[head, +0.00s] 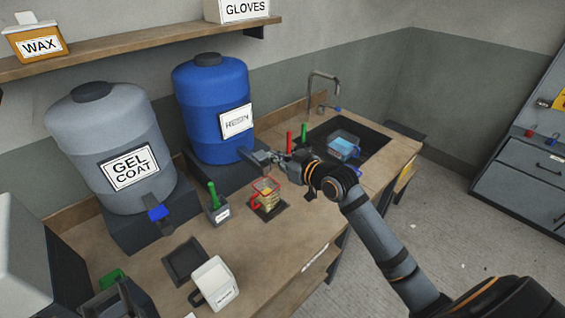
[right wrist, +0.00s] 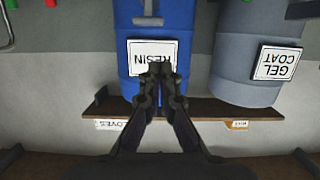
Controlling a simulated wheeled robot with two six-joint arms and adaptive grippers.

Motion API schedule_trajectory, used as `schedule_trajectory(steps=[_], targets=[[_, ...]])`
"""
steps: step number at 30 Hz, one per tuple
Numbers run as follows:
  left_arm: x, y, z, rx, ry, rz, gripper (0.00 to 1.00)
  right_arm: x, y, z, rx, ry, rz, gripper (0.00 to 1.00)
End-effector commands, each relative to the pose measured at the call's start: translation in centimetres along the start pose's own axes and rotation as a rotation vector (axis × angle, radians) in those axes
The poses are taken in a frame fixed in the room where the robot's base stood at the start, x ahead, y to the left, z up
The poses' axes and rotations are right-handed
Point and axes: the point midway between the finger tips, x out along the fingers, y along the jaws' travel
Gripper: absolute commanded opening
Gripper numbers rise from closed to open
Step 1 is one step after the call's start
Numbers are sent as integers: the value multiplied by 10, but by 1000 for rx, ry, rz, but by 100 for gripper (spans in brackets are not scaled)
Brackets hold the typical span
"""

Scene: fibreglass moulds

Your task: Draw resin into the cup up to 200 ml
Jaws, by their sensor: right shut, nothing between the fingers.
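The blue resin drum (head: 208,100) stands on a dark stand at the back of the bench, with a white RESIN label (head: 236,122). Its label (right wrist: 140,58) also shows upside down in the right wrist view. A clear cup (head: 267,193) with red trim and a yellowish content stands upright on a dark square pad (head: 282,209) in front of the drum. I cannot read its level. My right gripper (head: 270,158) is shut and empty at the drum's low front, by the tap, above and behind the cup. Its fingers partly hide the tap. My left gripper is not in view.
A grey gel coat drum (head: 108,140) with a blue tap stands left. A small holder (head: 217,212) with a green-handled tool and a white jug (head: 214,283) stand on the bench. A sink (head: 358,138) with a blue container lies right. The floor at right is clear.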

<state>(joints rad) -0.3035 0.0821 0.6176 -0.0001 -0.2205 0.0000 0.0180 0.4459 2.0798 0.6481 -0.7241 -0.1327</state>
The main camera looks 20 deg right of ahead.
Motion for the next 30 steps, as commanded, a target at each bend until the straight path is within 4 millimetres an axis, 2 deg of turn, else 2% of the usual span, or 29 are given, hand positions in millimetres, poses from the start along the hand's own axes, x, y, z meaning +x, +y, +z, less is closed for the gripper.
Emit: schedule_trajectory(steps=[3,9,30], targets=[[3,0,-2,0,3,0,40,-18,0,1,-8,-3,1,0],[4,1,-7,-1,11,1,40,-33,-1,-1,-4,2,-1,0],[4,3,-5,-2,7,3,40,-36,-1,-2,0,4,-3,0]])
